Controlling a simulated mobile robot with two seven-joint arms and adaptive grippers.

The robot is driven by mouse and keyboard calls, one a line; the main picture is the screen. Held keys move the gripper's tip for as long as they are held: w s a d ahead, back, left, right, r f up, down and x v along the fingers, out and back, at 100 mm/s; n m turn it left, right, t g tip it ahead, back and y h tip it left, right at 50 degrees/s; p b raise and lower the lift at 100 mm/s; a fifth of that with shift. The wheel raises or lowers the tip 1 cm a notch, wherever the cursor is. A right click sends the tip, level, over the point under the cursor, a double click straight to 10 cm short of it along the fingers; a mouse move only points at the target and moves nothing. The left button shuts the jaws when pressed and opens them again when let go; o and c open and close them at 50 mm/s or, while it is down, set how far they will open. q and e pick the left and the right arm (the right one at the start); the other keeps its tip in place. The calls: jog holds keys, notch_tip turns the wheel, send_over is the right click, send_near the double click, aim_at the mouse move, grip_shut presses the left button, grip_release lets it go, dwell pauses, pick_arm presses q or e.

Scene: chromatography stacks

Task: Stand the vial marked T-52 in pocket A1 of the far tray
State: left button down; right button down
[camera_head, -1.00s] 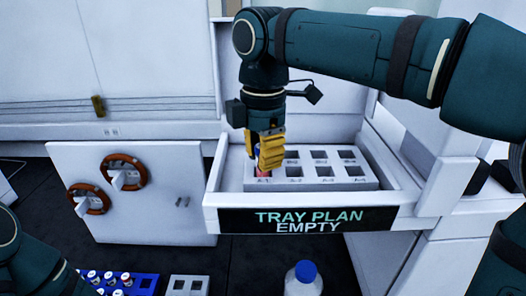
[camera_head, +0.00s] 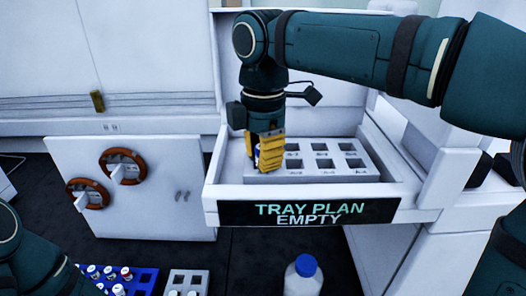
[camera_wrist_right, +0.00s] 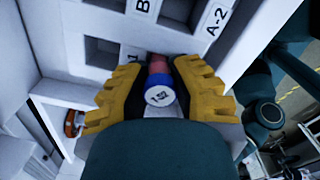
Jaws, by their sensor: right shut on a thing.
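My right gripper (camera_head: 268,158) is shut on a vial at the front left corner of the far tray (camera_head: 325,177), over pocket A1. The vial's blue cap (camera_wrist_right: 160,95) faces the right wrist camera, and its marking looks like T-52. Its pinkish-red body (camera_wrist_right: 158,66) shows between the yellow fingers. In the head view the fingers hide most of the vial. I cannot tell how deep it sits in the pocket or whether it touches the bottom. The other tray pockets that show are empty. My left gripper is out of view.
The tray lies in an open white drawer (camera_head: 408,190) signed TRAY PLAN EMPTY (camera_head: 309,212), its walls close around my right gripper. Below are a blue rack (camera_head: 147,277) with several vials, a white rack (camera_head: 200,276) and a blue-capped bottle (camera_head: 303,275).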

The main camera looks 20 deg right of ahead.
jog(key=shift+c, duration=1.7)
grip_release()
notch_tip(320, 180, up, 3)
jog(key=p, duration=0.3)
jog(key=shift+r+p, duration=2.05)
jog(key=shift+p, duration=0.1)
jog(key=shift+f, duration=0.1)
